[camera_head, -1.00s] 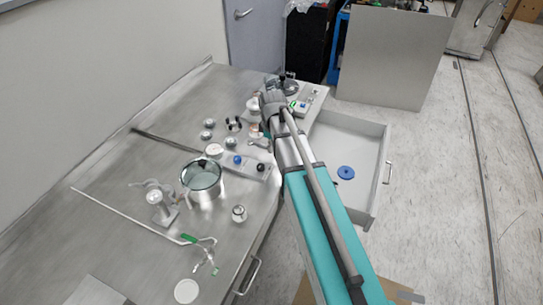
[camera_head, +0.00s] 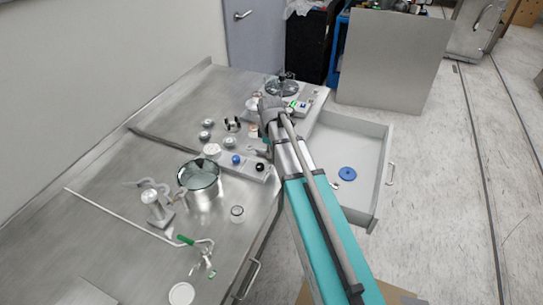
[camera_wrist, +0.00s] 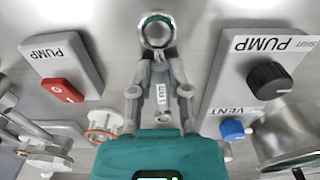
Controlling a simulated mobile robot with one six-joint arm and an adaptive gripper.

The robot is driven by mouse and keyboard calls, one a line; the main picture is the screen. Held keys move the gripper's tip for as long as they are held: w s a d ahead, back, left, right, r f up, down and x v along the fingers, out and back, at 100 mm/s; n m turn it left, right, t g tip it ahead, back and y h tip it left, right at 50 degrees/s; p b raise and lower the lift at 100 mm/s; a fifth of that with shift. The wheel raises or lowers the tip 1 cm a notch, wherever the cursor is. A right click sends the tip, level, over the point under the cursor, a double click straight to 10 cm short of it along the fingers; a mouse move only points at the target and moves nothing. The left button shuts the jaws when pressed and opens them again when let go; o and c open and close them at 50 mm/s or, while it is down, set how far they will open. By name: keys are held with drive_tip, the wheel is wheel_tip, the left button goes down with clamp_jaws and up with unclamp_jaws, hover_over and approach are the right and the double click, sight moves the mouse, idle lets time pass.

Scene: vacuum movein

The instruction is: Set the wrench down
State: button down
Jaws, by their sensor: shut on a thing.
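A metal wrench with a ring end (camera_wrist: 157,30) shows at the top middle of the wrist view. My gripper (camera_wrist: 161,75) is shut on its handle, and the ring sticks out past the fingertips. Bare metal worktop shows behind the ring; I cannot tell whether the wrench touches it. In the head view my arm reaches over the right side of the metal worktop (camera_head: 110,225) and hides most of the gripper and the wrench.
A PUMP switch box with a red rocker (camera_wrist: 63,88) stands left of my gripper; a PUMP/VENT box with a black knob (camera_wrist: 273,80) stands right. A glass-lidded pot (camera_head: 199,180) and several small fittings crowd the worktop. An open drawer (camera_head: 345,135) holds a blue disc (camera_head: 347,174).

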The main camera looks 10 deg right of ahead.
drive_tip(key=shift+f, duration=0.4)
drive_tip(key=c, duration=0.6)
unclamp_jaws()
drive_tip(key=shift+r, duration=0.1)
drive_tip(key=shift+r, duration=0.2)
wheel_tip(320, 180, up, 12)
drive_tip(key=p, duration=1.2)
drive_tip(key=shift+f, duration=0.1)
drive_tip(key=s+m, duration=1)
drive_tip(key=s, duration=0.6)
drive_tip(key=shift+d+m, duration=0.15)
drive_tip(key=shift+m, duration=0.25)
